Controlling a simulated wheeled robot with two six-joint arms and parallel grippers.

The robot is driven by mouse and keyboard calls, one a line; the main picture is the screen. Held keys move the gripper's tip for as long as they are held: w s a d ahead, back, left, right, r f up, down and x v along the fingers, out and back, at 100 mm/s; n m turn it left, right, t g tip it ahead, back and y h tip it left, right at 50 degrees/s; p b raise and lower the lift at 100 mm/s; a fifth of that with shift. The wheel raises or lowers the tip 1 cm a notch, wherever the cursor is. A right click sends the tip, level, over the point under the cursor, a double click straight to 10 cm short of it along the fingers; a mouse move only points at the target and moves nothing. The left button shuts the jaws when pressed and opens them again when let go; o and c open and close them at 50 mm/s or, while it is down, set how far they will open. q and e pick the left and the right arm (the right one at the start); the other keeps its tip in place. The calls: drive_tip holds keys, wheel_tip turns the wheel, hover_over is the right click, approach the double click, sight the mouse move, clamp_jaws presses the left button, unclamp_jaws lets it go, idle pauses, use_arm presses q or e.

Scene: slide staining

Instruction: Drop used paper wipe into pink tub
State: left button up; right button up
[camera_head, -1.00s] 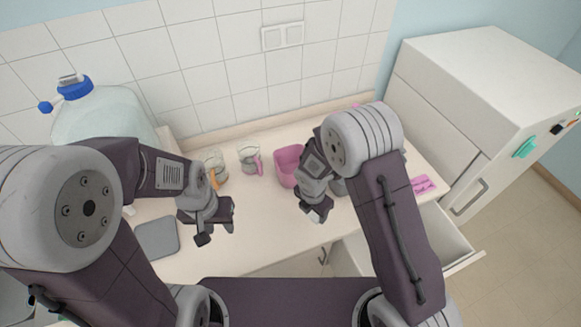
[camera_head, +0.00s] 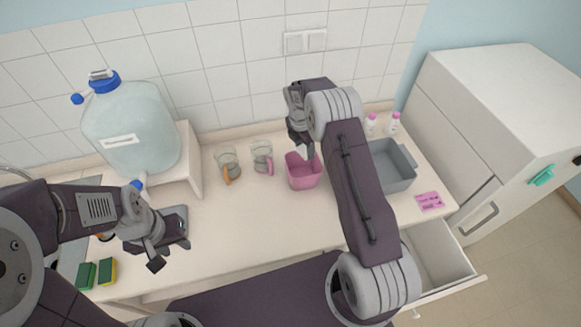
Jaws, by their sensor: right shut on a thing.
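The pink tub (camera_head: 304,178) stands on the counter near the middle of the view. My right gripper (camera_head: 302,146) is above the tub's back rim, pointing down. It is shut on a small white paper wipe (camera_head: 303,152), mostly hidden by the fingers. The wipe appears over the tub's opening; whether it touches the rim cannot be told. My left gripper (camera_head: 171,253) is open and empty over the counter's left front, beside a dark grey tray.
Two glass jugs, one with an orange handle (camera_head: 227,176) and one with a pink handle (camera_head: 269,164), stand left of the tub. A grey basin (camera_head: 392,168) is right, partly behind my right arm. A large water bottle (camera_head: 130,125) stands left. The drawer (camera_head: 440,262) is open.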

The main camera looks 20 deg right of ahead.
drive_tip(key=shift+s+d, duration=0.25)
drive_tip(key=shift+d, duration=0.5)
wheel_tip(320, 180, down, 6)
drive_tip(key=b, duration=0.5)
drive_tip(key=o, duration=1.4)
drive_tip(key=shift+r, duration=0.1)
drive_tip(key=r+b, duration=0.1)
drive_tip(key=r, duration=0.2)
drive_tip(key=a+r, duration=0.1)
drive_tip(key=r, duration=0.2)
drive_tip(key=r+b, duration=0.1)
drive_tip(key=r, duration=0.2)
drive_tip(key=shift+s+a+b, duration=0.2)
drive_tip(key=shift+b, duration=0.1)
drive_tip(key=shift+f, duration=0.1)
